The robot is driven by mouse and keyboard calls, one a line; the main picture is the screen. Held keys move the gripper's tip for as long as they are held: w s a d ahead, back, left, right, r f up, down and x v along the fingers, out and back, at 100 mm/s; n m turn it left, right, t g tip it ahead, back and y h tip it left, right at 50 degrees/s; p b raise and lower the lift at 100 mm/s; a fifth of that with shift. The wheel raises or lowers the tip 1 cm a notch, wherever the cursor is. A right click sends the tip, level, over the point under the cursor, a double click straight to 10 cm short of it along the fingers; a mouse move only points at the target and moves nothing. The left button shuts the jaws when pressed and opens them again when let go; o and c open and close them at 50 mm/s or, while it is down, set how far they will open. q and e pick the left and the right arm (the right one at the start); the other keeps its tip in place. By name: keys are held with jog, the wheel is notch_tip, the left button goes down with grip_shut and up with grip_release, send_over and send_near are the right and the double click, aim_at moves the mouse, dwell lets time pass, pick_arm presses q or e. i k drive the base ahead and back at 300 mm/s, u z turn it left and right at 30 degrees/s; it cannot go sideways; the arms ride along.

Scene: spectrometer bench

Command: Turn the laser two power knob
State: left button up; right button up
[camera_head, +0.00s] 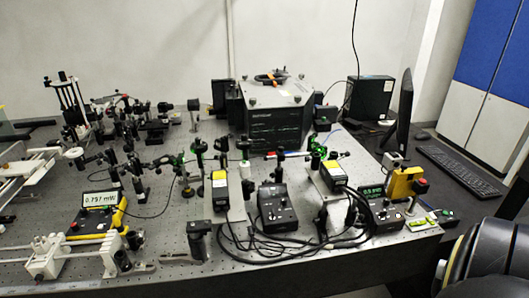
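Two black laser control boxes with small knobs stand near the front of the optical bench. One control box (276,213) is right of centre; the other control box (386,216) is near the bench's right corner. Which one belongs to laser two cannot be told, and the knobs are too small to read. A yellow-labelled laser head (219,190) is left of the first box, and another laser head (334,174) is between the boxes. Part of my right arm shows at the lower right, apart from the boxes. Neither gripper is in view.
Black cables (290,243) loop in front of the boxes. A yellow meter (406,182) stands behind the right box. A power meter reading about 0.797 mW (100,199) is at left. A large black instrument (275,115) stands behind. The monitor (402,115) and keyboard (455,168) are at right.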

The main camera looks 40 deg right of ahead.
aim_at(387, 201)
jog(key=z, duration=2.25)
